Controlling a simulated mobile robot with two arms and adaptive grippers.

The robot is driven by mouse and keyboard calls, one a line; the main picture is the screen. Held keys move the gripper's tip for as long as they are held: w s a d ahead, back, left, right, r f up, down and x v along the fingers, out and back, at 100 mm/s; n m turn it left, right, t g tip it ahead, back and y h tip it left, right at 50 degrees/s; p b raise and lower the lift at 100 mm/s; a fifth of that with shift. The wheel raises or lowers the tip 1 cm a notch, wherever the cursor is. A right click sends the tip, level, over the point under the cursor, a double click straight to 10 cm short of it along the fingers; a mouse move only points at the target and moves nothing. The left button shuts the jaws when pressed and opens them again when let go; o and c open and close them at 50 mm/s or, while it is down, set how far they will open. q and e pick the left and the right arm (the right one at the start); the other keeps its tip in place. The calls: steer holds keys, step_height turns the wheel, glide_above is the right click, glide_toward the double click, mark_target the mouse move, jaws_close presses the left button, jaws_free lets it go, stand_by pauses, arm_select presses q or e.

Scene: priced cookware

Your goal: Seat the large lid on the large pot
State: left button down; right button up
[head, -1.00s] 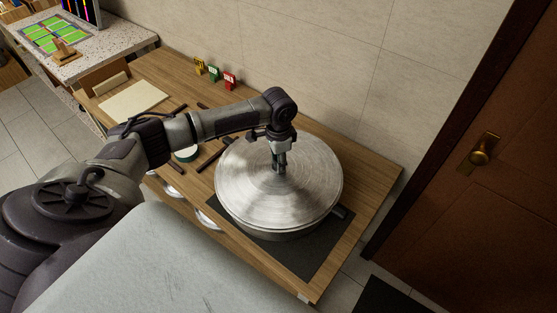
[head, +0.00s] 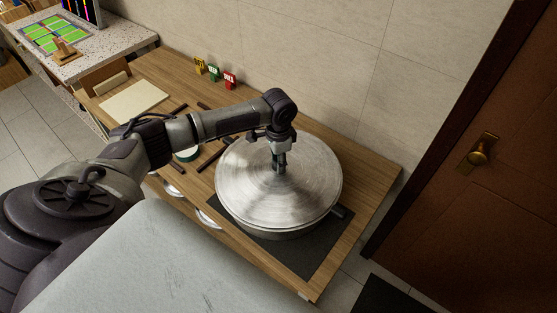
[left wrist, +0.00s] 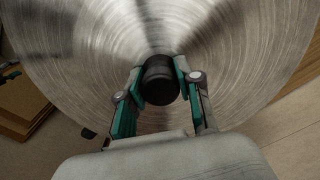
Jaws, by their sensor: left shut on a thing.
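The large lid (head: 310,190) is a round, brushed silver disc with a black knob, which shows in the left wrist view (left wrist: 158,80). My left gripper (head: 280,167) comes down from above and is shut on that knob. The large pot (head: 283,233) is directly below the lid; only a strip of its silver side and a dark handle (head: 341,211) show. The lid covers the pot's opening and looks about level. Its edge is close to the pot's rim, but I cannot tell whether it touches all round. My right gripper is not in view.
The pot stands on a dark mat (head: 308,256) on a wooden counter (head: 370,177). Yellow, green and red price tags (head: 229,80) stand near the wall. A pale board (head: 133,100) lies at the left, and dark handles lie between. A brown door (head: 475,210) is at the right.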

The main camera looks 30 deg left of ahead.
arm_select(q)
steer(key=shift+f, duration=0.2)
stand_by(0.4)
steer(key=shift+c, duration=0.3)
jaws_free()
stand_by(0.7)
steer(key=shift+r, duration=0.1)
step_height(320, 180, up, 12)
stand_by(0.4)
steer(key=shift+f, duration=0.25)
stand_by(0.6)
